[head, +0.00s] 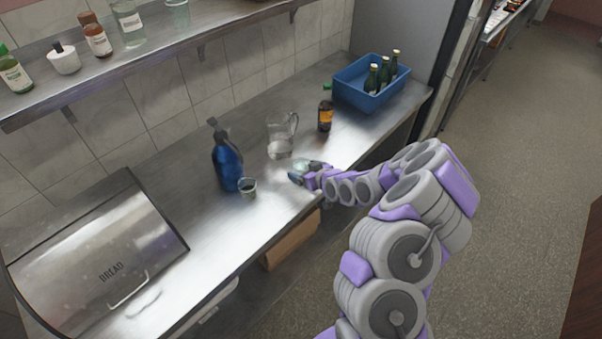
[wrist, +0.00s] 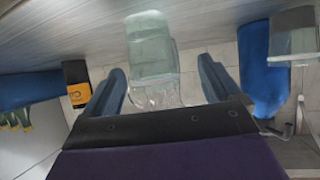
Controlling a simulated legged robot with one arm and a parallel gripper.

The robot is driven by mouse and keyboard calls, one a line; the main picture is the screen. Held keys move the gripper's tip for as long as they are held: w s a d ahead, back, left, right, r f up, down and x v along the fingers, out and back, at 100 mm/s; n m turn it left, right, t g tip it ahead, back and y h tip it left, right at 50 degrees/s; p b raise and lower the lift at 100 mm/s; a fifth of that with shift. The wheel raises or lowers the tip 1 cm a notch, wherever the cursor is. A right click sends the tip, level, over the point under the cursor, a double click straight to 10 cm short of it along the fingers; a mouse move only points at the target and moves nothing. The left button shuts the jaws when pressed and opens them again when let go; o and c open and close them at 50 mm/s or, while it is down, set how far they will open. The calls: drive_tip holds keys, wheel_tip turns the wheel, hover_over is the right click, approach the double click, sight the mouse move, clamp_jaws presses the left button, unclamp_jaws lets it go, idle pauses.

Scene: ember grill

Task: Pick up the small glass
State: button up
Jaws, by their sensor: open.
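A pale greenish small glass (wrist: 150,45) stands on the counter between my spread fingers in the wrist view, which shows the scene upside down. In the head view this glass (head: 301,164) is partly hidden by my gripper (head: 304,172). My gripper (wrist: 165,88) is open and low over the counter's front half, with a gap on each side of the glass. A second glass (head: 248,188) with dark contents stands to the left, in front of the blue bottle (head: 226,163). That second glass also shows at the right of the wrist view (wrist: 293,42).
A clear pitcher (head: 281,141) stands just behind the greenish glass. A brown bottle (head: 325,114) and a blue crate (head: 350,94) with green bottles stand farther right. A steel bread box (head: 95,260) fills the counter's left end. A shelf (head: 150,58) with bottles hangs above.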

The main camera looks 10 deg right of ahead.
sight(298, 166)
drive_tip(key=w+f, duration=0.1)
drive_tip(key=w+f+b, duration=0.1)
drive_tip(key=w, duration=0.1)
drive_tip(key=shift+w+a, duration=0.15)
drive_tip(key=shift+w+a+f, duration=0.15)
drive_tip(key=shift+w+a, duration=0.25)
drive_tip(key=shift+w, duration=0.15)
drive_tip(key=shift+a, duration=0.1)
drive_tip(key=c, duration=1.2)
